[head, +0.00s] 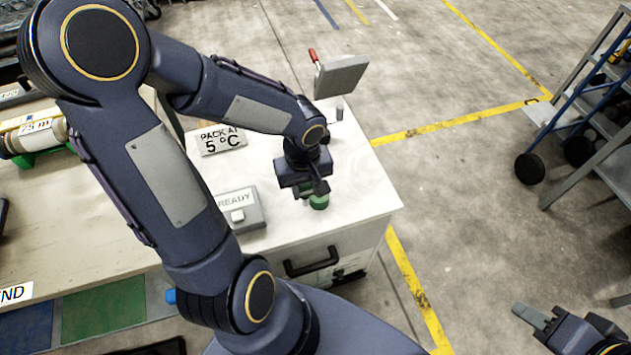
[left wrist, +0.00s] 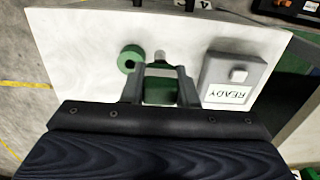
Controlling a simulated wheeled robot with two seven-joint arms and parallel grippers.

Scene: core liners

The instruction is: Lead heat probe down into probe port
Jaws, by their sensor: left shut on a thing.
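My left gripper (head: 308,194) is over the white cabinet top, with its fingers pointing down. In the left wrist view the gripper (left wrist: 160,88) is shut on a green-bodied piece with a pale grey end, which looks like the heat probe (left wrist: 160,92). A green ring with a dark hole, which looks like the probe port (left wrist: 130,59), sits on the white top just left of the held piece. It also shows in the head view (head: 319,203) beside the fingers. The probe and port appear apart. My right gripper (head: 540,315) is at the lower right, away from the cabinet; its jaw opening is unclear.
A grey READY box with a button (head: 236,211) stands on the white top (head: 365,195), left of the gripper. A 5 °C sign (head: 222,140) and a tilted grey panel with a red handle (head: 340,75) are farther back. A cart (head: 600,120) stands at right.

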